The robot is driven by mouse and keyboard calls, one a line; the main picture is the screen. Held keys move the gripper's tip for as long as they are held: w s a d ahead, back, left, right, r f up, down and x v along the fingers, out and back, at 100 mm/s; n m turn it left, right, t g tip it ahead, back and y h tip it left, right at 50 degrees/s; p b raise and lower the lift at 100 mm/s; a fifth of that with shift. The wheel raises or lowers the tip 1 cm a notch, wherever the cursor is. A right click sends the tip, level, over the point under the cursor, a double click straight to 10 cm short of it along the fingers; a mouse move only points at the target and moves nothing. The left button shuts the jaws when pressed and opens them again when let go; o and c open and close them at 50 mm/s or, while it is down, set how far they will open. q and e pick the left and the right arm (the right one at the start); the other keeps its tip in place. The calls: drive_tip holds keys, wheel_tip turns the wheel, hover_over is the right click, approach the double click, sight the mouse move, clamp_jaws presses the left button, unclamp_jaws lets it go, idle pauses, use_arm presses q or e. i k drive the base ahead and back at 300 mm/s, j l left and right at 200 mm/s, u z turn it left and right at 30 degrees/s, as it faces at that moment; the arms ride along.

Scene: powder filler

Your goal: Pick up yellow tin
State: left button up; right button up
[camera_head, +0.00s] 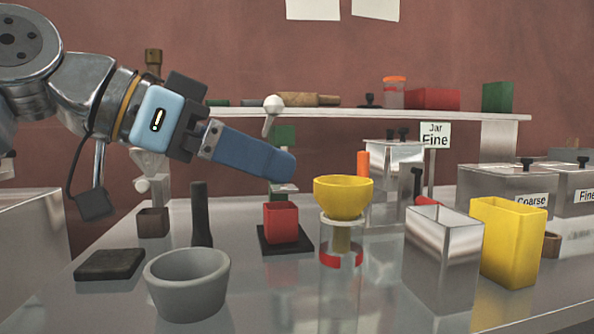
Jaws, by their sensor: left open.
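The yellow tin (509,243) is an open-topped rectangular container standing upright on the metal table at the right. My left gripper (281,165) comes in from the upper left, raised above the table, with its blue fingers pointing right and slightly down. It is open, and I see nothing held in it; one finger largely hides the other from this side. It is well to the left of the yellow tin and apart from it. My right gripper is not in view.
A yellow funnel (343,196) sits on a clear jar (340,290), right of the gripper. A square metal tin (442,260) stands just left of the yellow tin. A grey bowl (187,284), a red cup (281,222) and a sign (435,136) also stand here. Labelled metal bins (506,182) are behind.

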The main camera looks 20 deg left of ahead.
sight(514, 238)
drive_tip(key=k, duration=1.5)
